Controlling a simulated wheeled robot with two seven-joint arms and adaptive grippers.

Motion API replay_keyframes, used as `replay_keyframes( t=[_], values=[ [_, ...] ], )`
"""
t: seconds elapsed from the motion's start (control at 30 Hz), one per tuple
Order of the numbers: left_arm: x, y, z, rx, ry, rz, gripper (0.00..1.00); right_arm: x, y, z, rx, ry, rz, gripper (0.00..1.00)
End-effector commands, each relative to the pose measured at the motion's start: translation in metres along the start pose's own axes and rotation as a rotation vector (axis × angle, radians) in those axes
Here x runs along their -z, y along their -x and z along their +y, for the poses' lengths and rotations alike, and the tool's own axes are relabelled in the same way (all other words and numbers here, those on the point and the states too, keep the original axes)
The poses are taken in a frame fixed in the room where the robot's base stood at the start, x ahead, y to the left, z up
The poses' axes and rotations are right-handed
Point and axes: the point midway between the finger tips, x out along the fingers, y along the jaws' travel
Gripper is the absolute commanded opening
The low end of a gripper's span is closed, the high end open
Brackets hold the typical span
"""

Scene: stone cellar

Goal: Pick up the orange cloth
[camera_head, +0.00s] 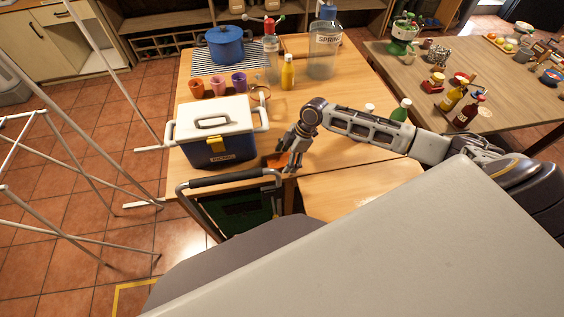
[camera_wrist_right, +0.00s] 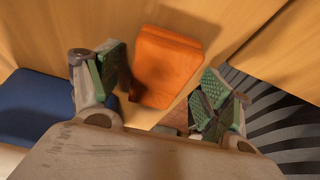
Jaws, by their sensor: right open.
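The orange cloth (camera_head: 276,162) lies near the front edge of the wooden table (camera_head: 345,180), just right of the blue and white cooler box, and is partly covered by my right gripper in the head view. In the right wrist view the cloth (camera_wrist_right: 165,68) is a folded orange block between and slightly beyond the two green-padded fingers. My right gripper (camera_head: 292,162) is open over the cloth, and its spread fingers (camera_wrist_right: 160,88) stand apart from it on both sides. My left gripper is not in view.
The cooler box (camera_head: 212,150) stands close on the left of my right gripper. Cups, a yellow bottle (camera_head: 287,72), a blue pot (camera_head: 225,44) and a large water jar (camera_head: 325,50) stand farther back. A black-handled cart (camera_head: 235,180) is at the table's front edge.

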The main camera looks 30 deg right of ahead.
Motion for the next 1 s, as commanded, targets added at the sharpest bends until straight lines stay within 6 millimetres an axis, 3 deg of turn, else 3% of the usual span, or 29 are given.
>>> replay_keyframes(
  t=[0.07, 0.4, 0.77, 1.0],
  values=[
    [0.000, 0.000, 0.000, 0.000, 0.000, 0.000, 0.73, 0.000, 0.000, 0.000, 0.000, 0.000, 0.000, 0.79],
    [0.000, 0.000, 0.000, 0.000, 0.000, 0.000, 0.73, 0.000, 0.000, 0.000, 0.000, 0.000, 0.000, 0.38],
    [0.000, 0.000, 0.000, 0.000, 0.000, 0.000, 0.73, 0.001, 0.002, 0.000, 0.000, 0.000, 0.000, 0.38],
    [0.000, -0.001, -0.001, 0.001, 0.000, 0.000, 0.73, 0.007, 0.019, 0.001, -0.003, 0.002, -0.001, 0.38]
  ],
)
